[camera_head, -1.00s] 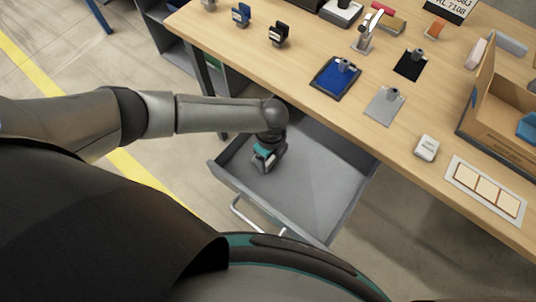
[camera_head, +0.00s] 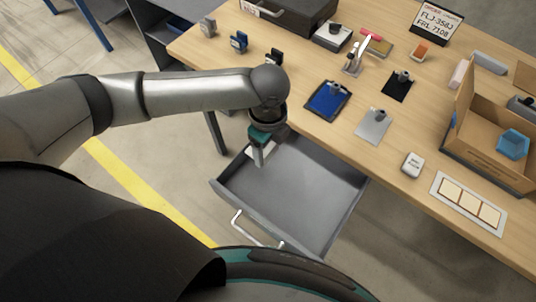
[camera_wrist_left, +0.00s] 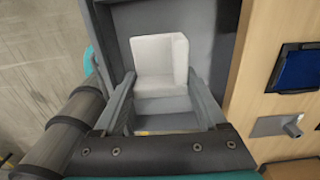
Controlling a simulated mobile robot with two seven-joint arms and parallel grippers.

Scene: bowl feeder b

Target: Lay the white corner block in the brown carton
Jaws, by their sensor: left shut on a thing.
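The white corner block (camera_wrist_left: 158,62) is between the fingers of my left gripper (camera_wrist_left: 163,98) in the left wrist view, and the gripper is shut on it. In the head view my left gripper (camera_head: 260,156) points down over the back left part of the open grey drawer. The block is mostly hidden behind the fingers there. The brown carton (camera_head: 487,160) stands open on the table at the right. My right gripper is not in view.
The open drawer (camera_head: 300,205) looks empty and juts out below the table edge. Blue (camera_head: 327,101), black (camera_head: 398,86) and grey (camera_head: 373,127) plates lie on the wooden table, with a small white box (camera_head: 413,164) and a white panel (camera_head: 468,203) in front of the carton.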

